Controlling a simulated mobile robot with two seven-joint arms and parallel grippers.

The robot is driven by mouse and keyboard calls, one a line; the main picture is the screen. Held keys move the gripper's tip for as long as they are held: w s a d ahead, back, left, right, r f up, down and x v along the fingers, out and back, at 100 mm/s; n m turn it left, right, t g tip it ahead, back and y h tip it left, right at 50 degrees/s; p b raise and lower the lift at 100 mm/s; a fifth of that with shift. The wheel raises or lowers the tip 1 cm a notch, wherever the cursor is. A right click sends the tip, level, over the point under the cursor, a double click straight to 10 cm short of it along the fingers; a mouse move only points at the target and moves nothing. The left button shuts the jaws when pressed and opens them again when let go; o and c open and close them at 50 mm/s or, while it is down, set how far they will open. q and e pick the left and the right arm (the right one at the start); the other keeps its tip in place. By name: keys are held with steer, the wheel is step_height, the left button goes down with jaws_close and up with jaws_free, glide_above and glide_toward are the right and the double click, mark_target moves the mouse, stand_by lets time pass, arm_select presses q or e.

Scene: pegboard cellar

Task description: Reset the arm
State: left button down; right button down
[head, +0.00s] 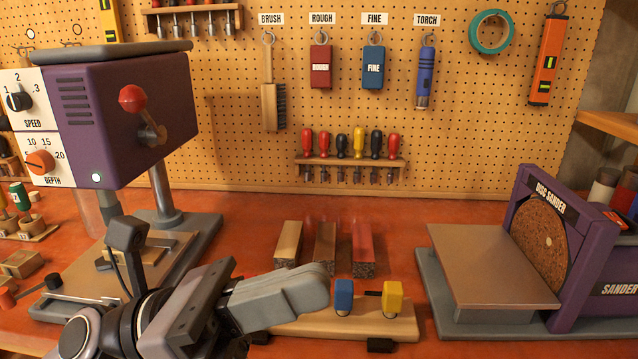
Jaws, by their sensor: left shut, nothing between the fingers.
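My left gripper (318,283) is at the lower centre of the head view, its arm coming in from the bottom left. Its fingers are shut with nothing visible between them. The fingertips point right, just left of a blue block (344,297) on a light wooden board (360,325). A yellow block (392,299) stands on the same board, to the right of the blue one. The gripper hides the board's left part. I cannot tell whether the fingertips touch anything. My right gripper is not in view.
A purple drill press (130,110) stands at the left and a disc sander (560,240) at the right. Three bars, wooden (289,243), brown (325,246) and red (362,246), lie behind the board. Tools hang on the pegboard (220,140). The red bench (420,212) is clear towards the back.

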arm_select(q)
steer(key=w+a+f+n+t+y, duration=0.1)
steer(key=w+a+n+t+y, duration=0.35)
steer(key=n+t, duration=0.7)
steer(key=w+a+n+t+y, duration=0.4)
steer(key=n+t, duration=0.4)
steer(key=n, duration=0.6)
steer(key=w+a+f+n+y, duration=0.4)
steer(key=a+f+n+y, duration=0.3)
steer(key=f+n+y, duration=0.5)
steer(key=s+a+f+n+g+y, duration=0.1)
steer(key=s+a+f+n+g, duration=0.1)
steer(key=s+f+n+g, duration=0.3)
steer(key=s+a+f+n+g+y, duration=0.1)
steer(key=a+f+n+g, duration=0.15)
steer(key=f, duration=0.55)
steer(key=s+a+f+n+g, duration=0.1)
steer(key=s+f+n+g, duration=0.6)
steer(key=s+f, duration=0.6)
steer(key=w+d+f+m+t+h, duration=0.1)
steer(key=w+d+f+t+h, duration=0.1)
steer(key=w+f+t, duration=0.2)
step_height(320, 180, down, 3)
steer(key=shift+d+f+m+t, duration=0.15)
steer(key=shift+d+m+t, duration=0.25)
steer(key=shift+t, duration=0.4)
